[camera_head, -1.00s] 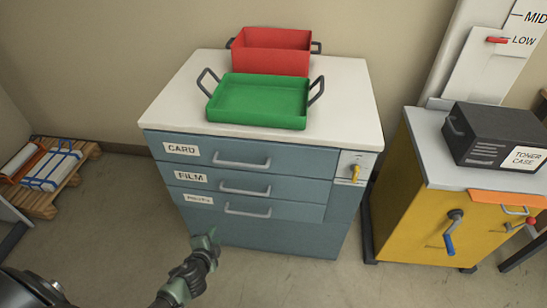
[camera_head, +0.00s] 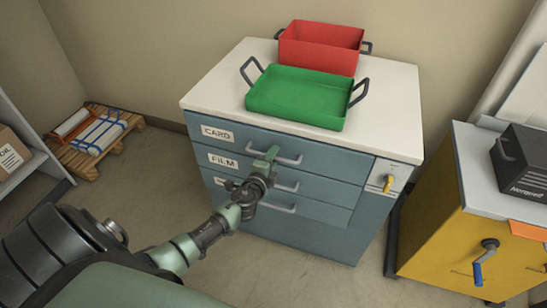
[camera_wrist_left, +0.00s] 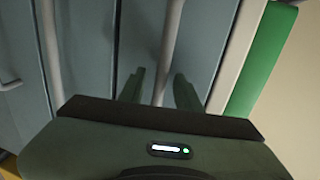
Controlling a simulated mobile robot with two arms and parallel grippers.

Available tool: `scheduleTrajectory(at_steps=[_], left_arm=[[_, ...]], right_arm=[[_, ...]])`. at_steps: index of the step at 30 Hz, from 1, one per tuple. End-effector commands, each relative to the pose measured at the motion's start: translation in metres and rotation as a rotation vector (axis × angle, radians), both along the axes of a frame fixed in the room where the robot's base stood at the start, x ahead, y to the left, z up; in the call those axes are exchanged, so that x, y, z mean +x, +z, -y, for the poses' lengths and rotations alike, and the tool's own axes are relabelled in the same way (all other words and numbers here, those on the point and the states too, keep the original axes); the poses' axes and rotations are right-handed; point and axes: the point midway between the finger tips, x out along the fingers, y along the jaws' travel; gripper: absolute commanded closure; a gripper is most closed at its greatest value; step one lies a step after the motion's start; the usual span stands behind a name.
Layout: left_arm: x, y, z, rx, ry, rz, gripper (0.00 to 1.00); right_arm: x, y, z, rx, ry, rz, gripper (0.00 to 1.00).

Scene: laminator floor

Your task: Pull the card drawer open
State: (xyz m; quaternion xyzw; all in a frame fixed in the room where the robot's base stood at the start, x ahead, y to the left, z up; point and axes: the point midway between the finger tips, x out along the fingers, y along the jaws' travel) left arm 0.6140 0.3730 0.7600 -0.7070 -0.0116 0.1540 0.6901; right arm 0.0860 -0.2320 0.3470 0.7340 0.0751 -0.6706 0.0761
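The card drawer (camera_head: 340,165) is the top blue drawer of the cabinet, marked by a CARD label (camera_head: 217,134); its front looks flush and shut. Its grey bar handle (camera_head: 288,161) also shows in the left wrist view (camera_wrist_left: 171,40). My left gripper (camera_head: 268,154) is at the left part of this handle. In the wrist view its two fingers (camera_wrist_left: 159,90) are apart, one on each side of the bar, with visible gaps, so it does not grip it. My right gripper is not in view.
Film drawer (camera_head: 318,186) and another drawer lie below, partly hidden by my left arm. A green tray (camera_head: 298,98) and a red bin (camera_head: 320,48) stand on the white top (camera_head: 215,92). A yellow cabinet (camera_head: 440,235) stands to the right. A pallet (camera_head: 85,160) lies at left.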

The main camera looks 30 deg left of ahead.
Motion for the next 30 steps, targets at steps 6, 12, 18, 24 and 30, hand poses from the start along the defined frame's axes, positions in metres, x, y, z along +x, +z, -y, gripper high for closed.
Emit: scheduleTrajectory(at_steps=[6,12,18,24,30], left_arm=[[0.0024,-0.0005,-0.0002,-0.001,0.0,0.0,0.66],[0.0021,-0.0005,-0.0002,-0.001,0.0,-0.001,1.0],[0.0019,-0.0007,-0.0002,-0.001,0.0,-0.001,1.0],[0.0018,-0.0009,-0.0002,-0.001,0.0,-0.001,1.0],[0.0017,-0.001,-0.0002,-0.001,0.0,-0.001,1.0]], right_arm=[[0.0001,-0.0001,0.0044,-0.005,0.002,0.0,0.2],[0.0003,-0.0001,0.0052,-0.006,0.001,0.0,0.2],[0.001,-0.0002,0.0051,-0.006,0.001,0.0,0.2],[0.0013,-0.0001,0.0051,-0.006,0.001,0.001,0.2],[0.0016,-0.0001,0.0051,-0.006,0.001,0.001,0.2]])
